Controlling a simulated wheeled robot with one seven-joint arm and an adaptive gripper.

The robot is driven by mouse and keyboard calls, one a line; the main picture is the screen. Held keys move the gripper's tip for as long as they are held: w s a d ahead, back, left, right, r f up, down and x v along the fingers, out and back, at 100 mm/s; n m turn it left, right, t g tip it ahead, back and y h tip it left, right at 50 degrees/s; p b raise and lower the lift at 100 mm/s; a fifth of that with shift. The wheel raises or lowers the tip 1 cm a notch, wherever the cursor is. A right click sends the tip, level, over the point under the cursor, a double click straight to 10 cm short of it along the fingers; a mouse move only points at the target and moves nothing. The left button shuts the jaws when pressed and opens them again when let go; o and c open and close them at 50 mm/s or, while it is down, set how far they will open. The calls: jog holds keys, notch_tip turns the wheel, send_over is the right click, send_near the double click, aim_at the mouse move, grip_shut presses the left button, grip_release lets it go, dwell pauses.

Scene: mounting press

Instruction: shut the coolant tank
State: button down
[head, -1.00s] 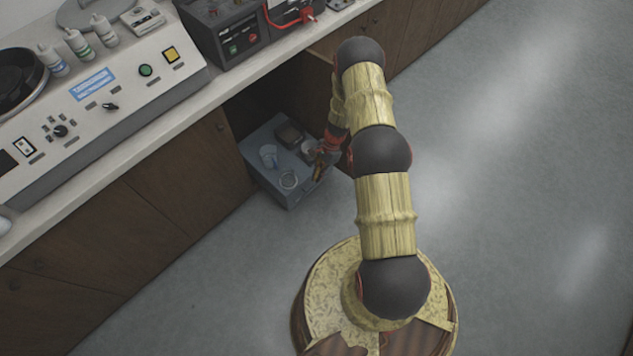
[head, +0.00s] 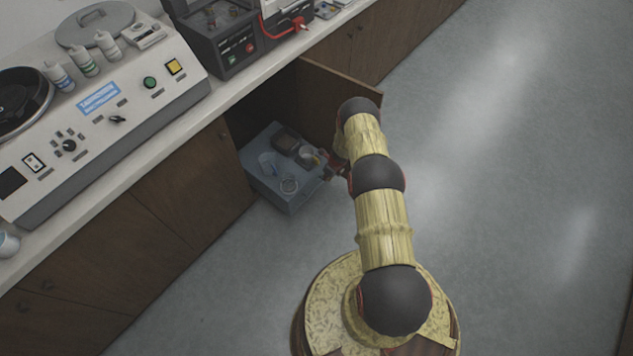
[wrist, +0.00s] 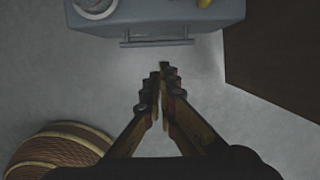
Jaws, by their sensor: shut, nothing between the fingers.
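The coolant tank (head: 281,193) is a blue-grey box standing out of the open cabinet under the counter, low by the floor. Its top carries a ring, small cups and a dark block. In the wrist view the tank (wrist: 215,14) fills the top edge, with a thin bar handle (wrist: 157,42) along its near face. My gripper (wrist: 161,70) is shut and empty, its fingertips just short of the handle and apart from it in the picture. In the head view my arm hides most of the gripper beside the tank's right side.
An open brown cabinet door (head: 325,98) stands to the right of the tank; a brown panel (wrist: 280,50) shows at the right in the wrist view. Counter machines (head: 110,110) stand above. The grey floor (head: 500,200) to the right is clear.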

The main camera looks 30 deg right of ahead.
jog(key=shift+w+a+f+b, duration=0.35)
jog(key=shift+w+f+b, duration=0.6)
jog(key=shift+f, duration=0.65)
jog(key=shift+w+a+f+b, duration=0.4)
jog(key=shift+w+f+b, duration=0.5)
jog(key=shift+f, duration=0.65)
jog(key=shift+w+a+f+b, duration=0.35)
jog(key=shift+w+f+b, duration=0.6)
jog(key=shift+f, duration=0.65)
jog(key=shift+w, duration=0.2)
